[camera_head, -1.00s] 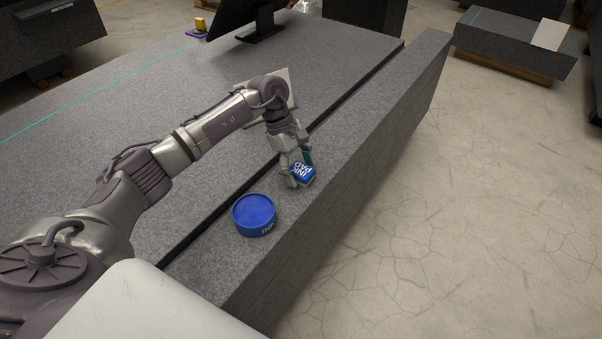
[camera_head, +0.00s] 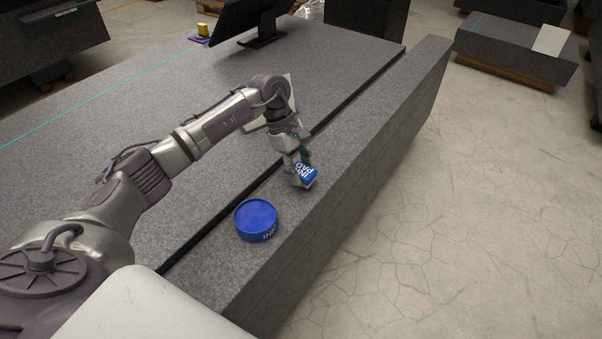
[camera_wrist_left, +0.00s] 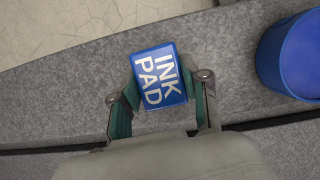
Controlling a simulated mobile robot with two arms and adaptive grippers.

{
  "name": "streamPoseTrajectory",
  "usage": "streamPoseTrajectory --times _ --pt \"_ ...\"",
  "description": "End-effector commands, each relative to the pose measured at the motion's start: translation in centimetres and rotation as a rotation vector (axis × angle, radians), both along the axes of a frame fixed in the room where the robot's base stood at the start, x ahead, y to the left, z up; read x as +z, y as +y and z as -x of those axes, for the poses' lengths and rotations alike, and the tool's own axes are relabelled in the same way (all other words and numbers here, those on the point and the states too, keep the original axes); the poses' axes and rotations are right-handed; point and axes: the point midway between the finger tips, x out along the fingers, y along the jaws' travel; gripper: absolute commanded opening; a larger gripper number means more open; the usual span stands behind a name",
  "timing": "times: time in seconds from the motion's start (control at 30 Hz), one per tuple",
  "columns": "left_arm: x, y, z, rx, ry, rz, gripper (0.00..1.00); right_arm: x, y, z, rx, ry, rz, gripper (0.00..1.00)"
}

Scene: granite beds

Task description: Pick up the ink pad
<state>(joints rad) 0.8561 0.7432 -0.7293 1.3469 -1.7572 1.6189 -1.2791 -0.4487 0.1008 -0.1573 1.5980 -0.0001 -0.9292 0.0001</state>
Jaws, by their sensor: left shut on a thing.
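The ink pad (camera_head: 305,174) is a small blue box with white "INK PAD" lettering. It also shows in the left wrist view (camera_wrist_left: 159,77), between the two fingers. My left gripper (camera_head: 299,172) is shut on the ink pad, with one finger on each side of it, over the front granite slab (camera_head: 350,133). The pad looks tilted in the head view; whether it is clear of the stone I cannot tell. My right gripper is in neither view.
A round blue tin (camera_head: 256,221) marked "INK" stands on the slab nearer to me; it also shows in the left wrist view (camera_wrist_left: 292,58). A dark gap separates the slab from the wide granite bed (camera_head: 120,110). A dark monitor (camera_head: 246,22) stands at the back. The floor lies beyond the slab's right edge.

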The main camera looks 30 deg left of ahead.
Motion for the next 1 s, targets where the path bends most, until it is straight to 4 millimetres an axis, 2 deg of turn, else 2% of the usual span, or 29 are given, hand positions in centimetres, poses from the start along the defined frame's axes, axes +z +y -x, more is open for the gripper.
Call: streamPoseTrajectory --times 0.13,0.53,0.73,1.0 --pt "2.7 0.1 -0.1 0.000 -0.005 -0.002 0.25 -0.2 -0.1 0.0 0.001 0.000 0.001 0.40" --pt "7.3 -7.0 4.1 -0.005 -0.004 0.001 0.25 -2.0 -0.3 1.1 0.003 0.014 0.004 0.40" --pt "8.7 -9.0 5.4 -0.001 -0.002 0.000 0.25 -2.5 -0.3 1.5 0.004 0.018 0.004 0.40" --pt "9.4 -10.0 6.0 0.000 0.000 0.000 0.25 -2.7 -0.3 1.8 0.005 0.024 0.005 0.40"
